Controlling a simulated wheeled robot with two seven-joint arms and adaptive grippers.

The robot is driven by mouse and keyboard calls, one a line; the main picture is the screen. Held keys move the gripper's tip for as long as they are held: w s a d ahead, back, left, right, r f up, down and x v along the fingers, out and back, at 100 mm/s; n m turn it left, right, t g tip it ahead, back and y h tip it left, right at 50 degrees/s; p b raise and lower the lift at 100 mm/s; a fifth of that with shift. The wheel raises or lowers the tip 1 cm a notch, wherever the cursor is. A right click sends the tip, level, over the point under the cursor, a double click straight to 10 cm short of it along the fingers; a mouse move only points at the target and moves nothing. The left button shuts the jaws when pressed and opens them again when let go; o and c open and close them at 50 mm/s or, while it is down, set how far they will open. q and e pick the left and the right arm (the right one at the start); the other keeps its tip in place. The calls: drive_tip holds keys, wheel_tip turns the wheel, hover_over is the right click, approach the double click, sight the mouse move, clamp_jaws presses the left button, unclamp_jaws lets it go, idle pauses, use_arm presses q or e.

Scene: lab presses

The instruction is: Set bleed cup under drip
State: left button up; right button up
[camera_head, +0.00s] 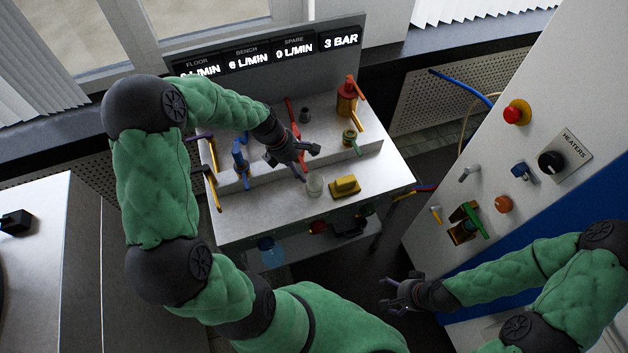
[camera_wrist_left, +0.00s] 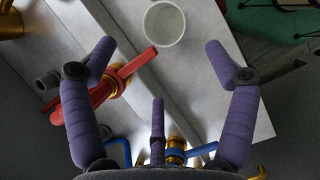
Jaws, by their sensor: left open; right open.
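A small pale translucent cup (camera_head: 315,186), seemingly the bleed cup, stands upright on the front part of the white bench (camera_head: 255,218). In the left wrist view the cup (camera_wrist_left: 164,24) shows its round open rim at the top, beyond my fingertips. My left gripper (camera_head: 307,163) is open and empty above the bench, just behind the cup and apart from it. In the left wrist view its purple fingers (camera_wrist_left: 160,62) are spread wide with a red valve handle (camera_wrist_left: 105,85) below them. My right gripper (camera_head: 392,292) is open and empty, low at the right of the bench. No drip can be made out.
A yellow block (camera_head: 345,187) sits right of the cup. Blue (camera_head: 240,160), red-topped (camera_head: 347,92) and green-handled (camera_head: 350,137) fittings stand on the raised rear step. A blue container (camera_head: 270,251) is below the bench front. A heater panel (camera_head: 560,160) stands right.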

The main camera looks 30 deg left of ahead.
sight(314, 180)
use_arm(q)
drive_tip(key=b+x, duration=0.1)
drive_tip(key=x, duration=0.4)
drive_tip(key=shift+w+d+f+b, duration=0.1)
drive_tip(key=shift+d+f+b, duration=0.05)
drive_tip(key=shift+f+b, duration=0.2)
drive_tip(key=b+x, duration=0.1)
drive_tip(key=x, duration=0.1)
drive_tip(key=b+x, duration=0.1)
drive_tip(key=x, duration=0.2)
drive_tip(key=shift+s+d+r, duration=0.1)
drive_tip(key=shift+s+d, duration=0.15)
drive_tip(key=shift+d, duration=0.05)
drive_tip(key=c, duration=1.1)
